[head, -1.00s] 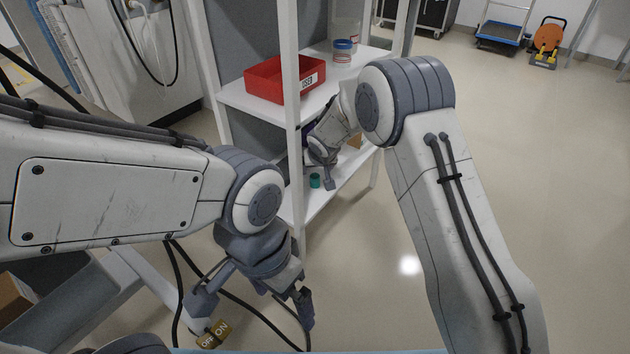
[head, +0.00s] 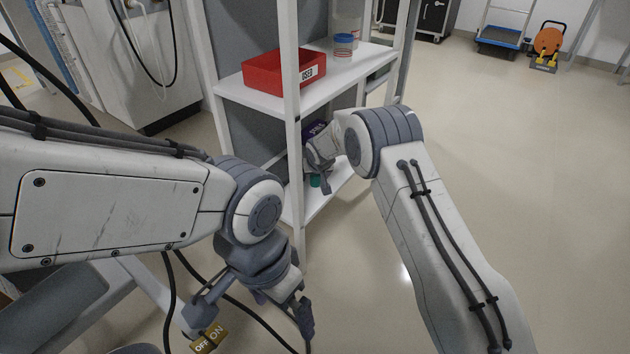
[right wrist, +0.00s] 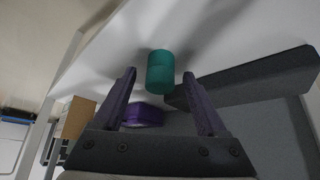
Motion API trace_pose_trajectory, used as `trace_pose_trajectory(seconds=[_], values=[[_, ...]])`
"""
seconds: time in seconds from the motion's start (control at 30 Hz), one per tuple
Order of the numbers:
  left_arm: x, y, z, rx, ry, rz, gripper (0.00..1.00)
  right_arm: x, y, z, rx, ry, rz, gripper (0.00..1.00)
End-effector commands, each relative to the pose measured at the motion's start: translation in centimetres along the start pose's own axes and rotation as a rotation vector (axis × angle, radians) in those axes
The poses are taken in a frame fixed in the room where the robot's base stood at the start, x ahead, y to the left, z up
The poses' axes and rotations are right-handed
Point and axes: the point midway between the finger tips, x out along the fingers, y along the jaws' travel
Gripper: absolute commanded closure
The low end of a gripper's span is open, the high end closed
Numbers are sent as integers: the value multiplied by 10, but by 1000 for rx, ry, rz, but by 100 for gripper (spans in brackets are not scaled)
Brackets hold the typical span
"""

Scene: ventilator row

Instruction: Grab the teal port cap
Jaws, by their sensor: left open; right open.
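The teal port cap (head: 315,181) stands on the lower shelf of the white rack, close to the front post and partly hidden by my right gripper. In the right wrist view the teal port cap (right wrist: 160,72) is a small cylinder just beyond the fingertips, centred between them. My right gripper (right wrist: 165,80) is open and empty, its two purple-lit fingers apart. In the head view my right gripper (head: 326,186) reaches in over the lower shelf beside the cap. My left gripper (head: 250,312) is open and empty, hanging low at the front, away from the rack.
A red bin (head: 270,80) labelled USED and a blue-lidded jar (head: 343,45) stand on the upper shelf. A purple object (right wrist: 143,115) and a cardboard box (right wrist: 77,118) show near the fingers. The rack's front post (head: 290,130) is close.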

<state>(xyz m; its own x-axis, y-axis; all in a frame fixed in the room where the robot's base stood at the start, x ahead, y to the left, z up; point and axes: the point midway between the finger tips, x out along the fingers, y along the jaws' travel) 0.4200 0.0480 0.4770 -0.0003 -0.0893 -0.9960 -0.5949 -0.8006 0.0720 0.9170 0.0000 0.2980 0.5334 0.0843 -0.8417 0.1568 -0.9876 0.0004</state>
Motion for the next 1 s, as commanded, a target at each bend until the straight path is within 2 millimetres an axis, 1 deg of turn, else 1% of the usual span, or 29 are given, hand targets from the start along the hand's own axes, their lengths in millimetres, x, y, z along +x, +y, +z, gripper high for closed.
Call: trace_pose_trajectory(seconds=[0.07,0.1,0.17,0.2,0.27,0.53,0.67,0.87,0.97,1.0], values=[[0,0,0,0,0,0,0,-1,0,0,0,0,0,25],[0,0,0,0,0,0,0,-1,0,0,0,0,0,41],[0,0,0,0,0,0,0,-1,0,0,0,0,0,64],[0,0,0,0,0,0,0,-1,0,0,0,0,0,79],[0,0,0,0,0,0,0,-1,0,0,0,0,0,100],[-1,0,0,0,0,0,0,-1,0,-1,0,1,0,100],[-5,0,0,0,0,0,0,-6,0,-4,0,1,0,100],[-22,2,-1,0,0,0,0,-24,0,-16,0,2,-1,100],[-36,3,-2,0,0,0,0,-40,0,-26,2,3,-1,100],[-41,3,-2,0,0,0,0,-46,5,-28,4,0,1,100]])
